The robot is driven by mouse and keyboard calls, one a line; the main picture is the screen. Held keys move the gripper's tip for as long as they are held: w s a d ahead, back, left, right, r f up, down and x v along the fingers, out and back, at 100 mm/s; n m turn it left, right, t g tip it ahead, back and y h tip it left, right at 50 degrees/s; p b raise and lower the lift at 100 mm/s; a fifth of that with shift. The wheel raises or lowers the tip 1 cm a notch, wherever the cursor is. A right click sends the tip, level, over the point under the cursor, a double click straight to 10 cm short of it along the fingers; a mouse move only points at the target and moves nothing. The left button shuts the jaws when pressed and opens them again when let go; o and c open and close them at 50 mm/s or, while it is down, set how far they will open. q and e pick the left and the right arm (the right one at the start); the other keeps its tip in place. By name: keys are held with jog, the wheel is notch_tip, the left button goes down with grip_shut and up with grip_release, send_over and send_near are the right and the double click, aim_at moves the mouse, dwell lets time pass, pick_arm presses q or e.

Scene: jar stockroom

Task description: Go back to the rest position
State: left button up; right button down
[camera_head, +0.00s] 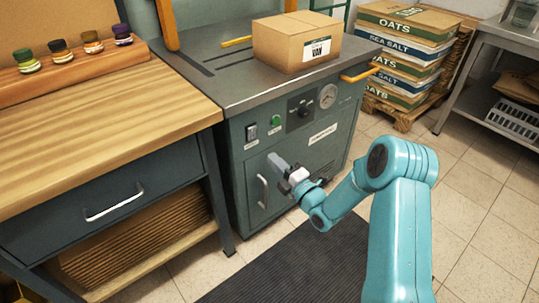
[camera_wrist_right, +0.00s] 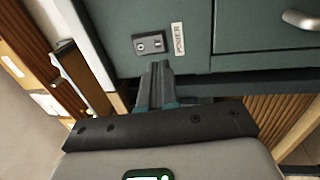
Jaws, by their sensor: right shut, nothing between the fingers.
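My right gripper (camera_head: 275,160) is held out in front of the grey-green machine (camera_head: 235,165), near its front door handle. Its fingers are together with nothing between them. In the right wrist view the gripper (camera_wrist_right: 158,68) shows with its fingers closed, their tips pointing toward the power switch (camera_wrist_right: 148,43) on the machine front. I cannot tell if the tips touch anything. My teal right arm reaches in from the lower right and is bent at the elbow. My left gripper is in neither view.
A cardboard box (camera_head: 296,42) sits on the machine top. A wooden workbench (camera_head: 90,125) with a drawer and several small jars stands left. Stacked sacks (camera_head: 405,50) on a pallet and a metal shelf (camera_head: 510,32) stand right. A dark mat (camera_head: 290,270) lies on the tiled floor.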

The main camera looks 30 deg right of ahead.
jog(key=s, duration=0.6)
jog(key=w+a+n+y, duration=0.1)
jog(key=w+a+y, duration=0.2)
jog(key=a, duration=0.6)
jog(key=s+a+f+m+g, duration=0.25)
jog(key=a+f+g, duration=0.35)
jog(key=a+f, duration=0.45)
jog(key=s+a+f+m+g, duration=0.5)
jog(key=s+f+m+g, duration=0.1)
jog(key=s+f, duration=0.2)
jog(key=s+f+m+g, duration=0.3)
jog(key=s+m+g, duration=0.1)
jog(key=s+m, duration=0.25)
jog(key=s+f+m+g, duration=0.3)
jog(key=s+m, duration=0.3)
jog(key=s, duration=0.2)
notch_tip(320, 180, up, 27)
jog(key=m+p, duration=0.1)
jog(key=p, duration=2.5)
jog(key=shift+w+h+p, duration=0.15)
jog(key=shift+h+p, duration=0.15)
jog(key=shift+h, duration=0.1)
